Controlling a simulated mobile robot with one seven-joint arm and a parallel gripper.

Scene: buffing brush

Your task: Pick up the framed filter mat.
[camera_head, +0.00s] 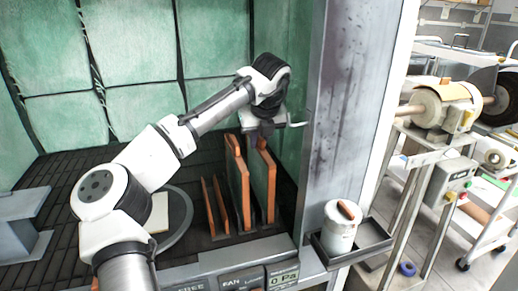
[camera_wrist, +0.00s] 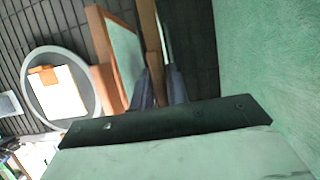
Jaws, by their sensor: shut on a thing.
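Several thin orange-brown framed panels stand upright side by side on the booth floor in the head view. The rightmost tall framed filter mat (camera_head: 265,185) is under my gripper (camera_head: 263,137). In the wrist view, my gripper (camera_wrist: 161,88) has its two fingers shut on the top part of this frame (camera_wrist: 151,40). A second tall framed panel (camera_head: 239,185) stands just to its left; in the wrist view its face (camera_wrist: 124,55) is green inside an orange-brown border. My gripper hides part of the held frame's top, and I cannot tell whether its bottom touches the floor.
Lower thin panels (camera_head: 215,208) stand further left. A round grey ring (camera_wrist: 33,100) with a pale block lies on the dark slatted floor. The green booth wall (camera_wrist: 270,60) and grey post (camera_head: 345,110) are close on the right.

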